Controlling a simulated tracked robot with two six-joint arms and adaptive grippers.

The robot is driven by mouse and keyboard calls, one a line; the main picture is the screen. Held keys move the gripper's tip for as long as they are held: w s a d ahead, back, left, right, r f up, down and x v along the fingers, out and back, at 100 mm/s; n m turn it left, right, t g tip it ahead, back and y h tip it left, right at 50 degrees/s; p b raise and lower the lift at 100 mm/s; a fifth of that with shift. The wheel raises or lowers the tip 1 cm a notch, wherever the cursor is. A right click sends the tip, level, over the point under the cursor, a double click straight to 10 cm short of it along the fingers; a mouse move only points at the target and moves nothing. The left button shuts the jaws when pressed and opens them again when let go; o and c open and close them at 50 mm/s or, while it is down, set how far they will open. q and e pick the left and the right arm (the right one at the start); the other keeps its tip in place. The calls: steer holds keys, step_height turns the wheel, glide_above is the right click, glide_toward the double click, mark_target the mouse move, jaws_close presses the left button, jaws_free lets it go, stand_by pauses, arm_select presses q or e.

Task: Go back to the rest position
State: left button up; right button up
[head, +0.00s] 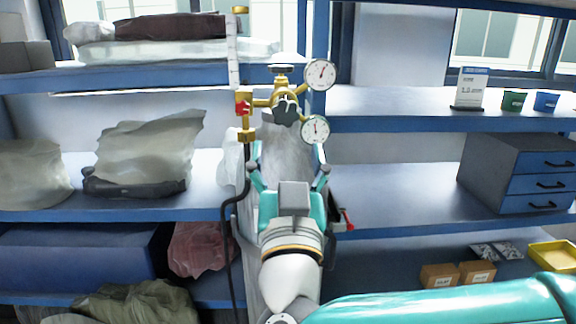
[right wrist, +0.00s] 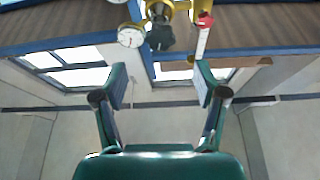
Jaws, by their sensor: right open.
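My right gripper (head: 289,160) is in the middle of the head view, with its two teal fingers spread apart. It is open, with nothing seen between the fingers. It stands in front of a grey gas cylinder, just below a brass regulator (head: 262,102) with a dark knob (head: 286,110) and two round gauges. In the right wrist view the open fingers (right wrist: 162,80) point toward the regulator's dark knob (right wrist: 160,38), with a visible gap between. My left gripper is in neither view.
Blue shelves (head: 400,122) stand behind on both sides. They hold plastic-wrapped bundles (head: 150,150), a grey drawer unit (head: 520,172), small boxes (head: 440,276) and a yellow tray (head: 553,254). A black hose (head: 229,215) hangs left of the gripper.

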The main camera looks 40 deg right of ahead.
steer(key=shift+v, duration=0.9)
steer(key=w+a+f+n+g+y, duration=0.1)
steer(key=w+a+f+n+y, duration=0.4)
steer(key=f, duration=0.6)
steer(key=w+a+f+n+y, duration=0.25)
steer(key=w+f+y, duration=0.25)
steer(key=w+f, duration=0.4)
step_height(320, 180, down, 14)
steer(key=a+g+y, duration=0.2)
steer(key=g, duration=0.1)
steer(key=s+a+f+g+y, duration=0.1)
steer(key=s+f+g, duration=0.2)
steer(key=f, duration=0.6)
steer(key=s+f+g+y, duration=0.1)
steer(key=s+f+g, duration=0.25)
steer(key=f, duration=0.55)
steer(key=s+a+f+m+g+y, duration=0.2)
steer(key=s+f+g, duration=0.5)
steer(key=s+f, duration=0.7)
steer(key=s, duration=0.4)
steer(key=shift+f+g, duration=0.2)
steer(key=shift+g, duration=0.15)
